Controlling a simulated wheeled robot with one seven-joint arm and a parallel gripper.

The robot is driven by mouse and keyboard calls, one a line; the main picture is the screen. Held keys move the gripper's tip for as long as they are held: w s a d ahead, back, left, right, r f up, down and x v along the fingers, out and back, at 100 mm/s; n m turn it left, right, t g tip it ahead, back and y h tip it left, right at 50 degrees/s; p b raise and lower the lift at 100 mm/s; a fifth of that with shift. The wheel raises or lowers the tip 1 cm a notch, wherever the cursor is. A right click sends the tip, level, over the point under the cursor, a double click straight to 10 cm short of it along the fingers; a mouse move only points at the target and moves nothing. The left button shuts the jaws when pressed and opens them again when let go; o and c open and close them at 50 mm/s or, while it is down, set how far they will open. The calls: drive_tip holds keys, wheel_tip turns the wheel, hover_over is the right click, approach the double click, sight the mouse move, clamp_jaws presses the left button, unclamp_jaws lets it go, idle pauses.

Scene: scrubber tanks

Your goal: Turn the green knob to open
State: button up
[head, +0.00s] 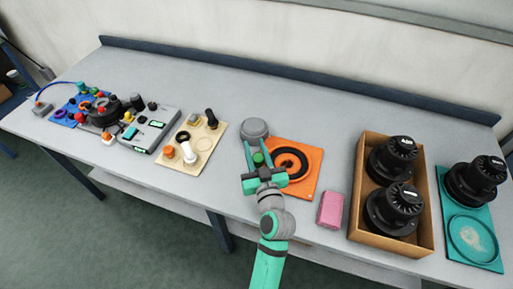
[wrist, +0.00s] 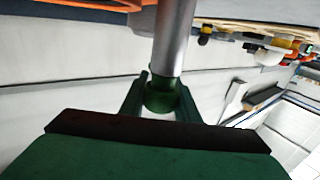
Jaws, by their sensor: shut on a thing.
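The green knob (head: 258,158) is at the middle of the bench, just in front of a grey round fixture (head: 255,129). In the wrist view the green knob (wrist: 160,97) sits at the end of a grey metal shaft (wrist: 174,38). My gripper (head: 259,160) reaches in from the front of the bench. In the wrist view my gripper (wrist: 161,98) has one finger on each side of the knob and is shut on it. The knob's turn position cannot be told.
An orange mat with a black ring (head: 291,163) lies right of my gripper. A pink block (head: 330,210) and a cardboard box (head: 359,230) of black units stand farther right. A beige board (head: 170,156) with small knobs is to the left. Bare bench lies between.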

sight(260, 163)
drive_tip(key=shift+a+n+y, duration=0.2)
drive_tip(key=shift+n+y, duration=0.4)
drive_tip(key=shift+y, duration=0.3)
drive_tip(key=shift+s+a+f+n+g+y, duration=0.1)
drive_tip(key=shift+a+n+g+y, duration=0.05)
drive_tip(key=shift+n+g+y, duration=0.2)
drive_tip(key=o, duration=1)
drive_tip(key=shift+o, duration=0.2)
drive_tip(key=v, duration=1.1)
